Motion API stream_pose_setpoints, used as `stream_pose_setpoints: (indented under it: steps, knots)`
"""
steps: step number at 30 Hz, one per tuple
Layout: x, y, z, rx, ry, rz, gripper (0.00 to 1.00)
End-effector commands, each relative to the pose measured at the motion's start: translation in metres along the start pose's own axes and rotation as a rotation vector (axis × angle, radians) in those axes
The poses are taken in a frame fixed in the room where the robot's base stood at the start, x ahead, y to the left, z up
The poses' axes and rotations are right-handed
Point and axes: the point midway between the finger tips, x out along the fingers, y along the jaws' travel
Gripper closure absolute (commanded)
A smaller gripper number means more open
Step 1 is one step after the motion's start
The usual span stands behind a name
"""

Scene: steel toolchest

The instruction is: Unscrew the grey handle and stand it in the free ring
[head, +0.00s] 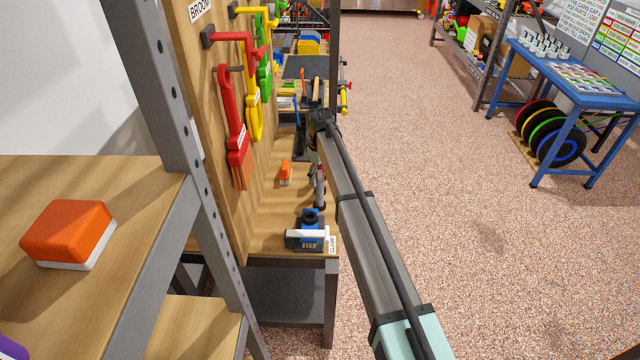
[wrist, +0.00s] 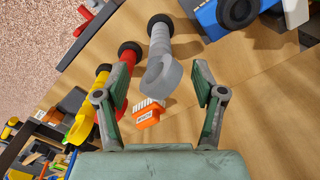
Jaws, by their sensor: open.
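In the wrist view the grey handle (wrist: 161,55) has a black collar at its far end and a rounded, looped near end. My gripper (wrist: 160,95) is open and empty, one finger on each side of the line toward that near end, apparently short of it. A red handle (wrist: 126,70) and a yellow handle (wrist: 88,110), also with black collars, are to its left. A blue block (wrist: 262,8) with a round black ring (wrist: 238,12) is at the upper right, cut by the frame edge. I cannot tell which ring is free.
A blue clamp (head: 309,232) stands at the bench's near end. Red (head: 235,130) and yellow (head: 254,100) brushes hang on the wooden panel left of my arm.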

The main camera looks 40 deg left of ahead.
Motion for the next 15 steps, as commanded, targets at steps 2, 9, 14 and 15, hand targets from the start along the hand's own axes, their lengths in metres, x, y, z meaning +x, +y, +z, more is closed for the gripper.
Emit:
stream_pose_setpoints:
  steps: [2,9,14,15]
  knots:
    - [-0.017,0.000,-0.001,0.000,0.002,0.001,0.31]
    - [-0.053,0.000,-0.001,0.000,0.001,0.001,0.31]
    - [-0.064,0.000,0.000,0.000,0.000,0.000,0.31]
    - [-0.065,0.000,0.000,0.000,0.000,0.000,0.31]
